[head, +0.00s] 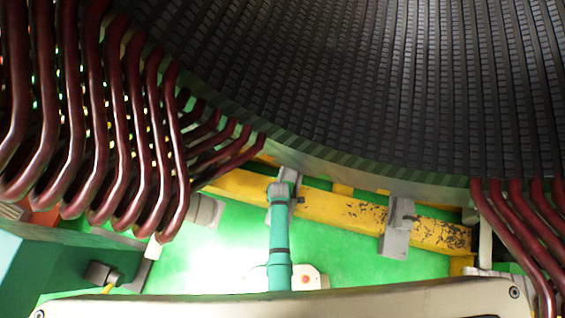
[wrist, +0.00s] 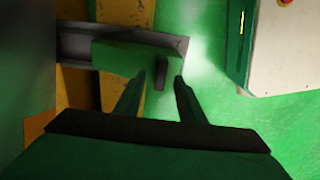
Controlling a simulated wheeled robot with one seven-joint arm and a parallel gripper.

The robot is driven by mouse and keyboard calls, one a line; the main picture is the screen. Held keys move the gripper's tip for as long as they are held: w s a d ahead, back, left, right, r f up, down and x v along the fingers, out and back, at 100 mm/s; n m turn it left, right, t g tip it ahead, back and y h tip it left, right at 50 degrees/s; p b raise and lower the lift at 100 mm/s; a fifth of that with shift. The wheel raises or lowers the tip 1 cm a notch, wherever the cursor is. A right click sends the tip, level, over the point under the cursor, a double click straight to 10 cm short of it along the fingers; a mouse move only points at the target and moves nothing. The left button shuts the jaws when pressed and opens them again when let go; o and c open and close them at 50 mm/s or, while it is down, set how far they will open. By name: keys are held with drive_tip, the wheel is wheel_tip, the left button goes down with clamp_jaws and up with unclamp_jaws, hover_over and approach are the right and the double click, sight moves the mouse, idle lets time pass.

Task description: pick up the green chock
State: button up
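The green chock (wrist: 122,58) shows in the wrist view as a dark green block lying against a grey metal bracket (wrist: 72,43). A small dark upright piece (wrist: 161,73) stands at its right end; I cannot tell whether it belongs to the chock. My gripper (wrist: 160,80) is open, with its two dark fingers apart. The dark piece shows between the fingertips, and the left fingertip overlaps the chock's lower right edge in the picture. I cannot tell whether they touch. I cannot make out the chock or the fingers in the head view.
A yellow beam (head: 340,210) with worn paint carries grey brackets (head: 398,228) below the dark slotted stator (head: 350,80). Dark red bent coils (head: 95,130) hang at left, more (head: 515,215) at right. A white box (wrist: 289,50) stands right of my gripper; green floor lies between.

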drive_tip(key=shift+f, duration=1.95)
clamp_jaws()
drive_tip(key=shift+r, duration=0.1)
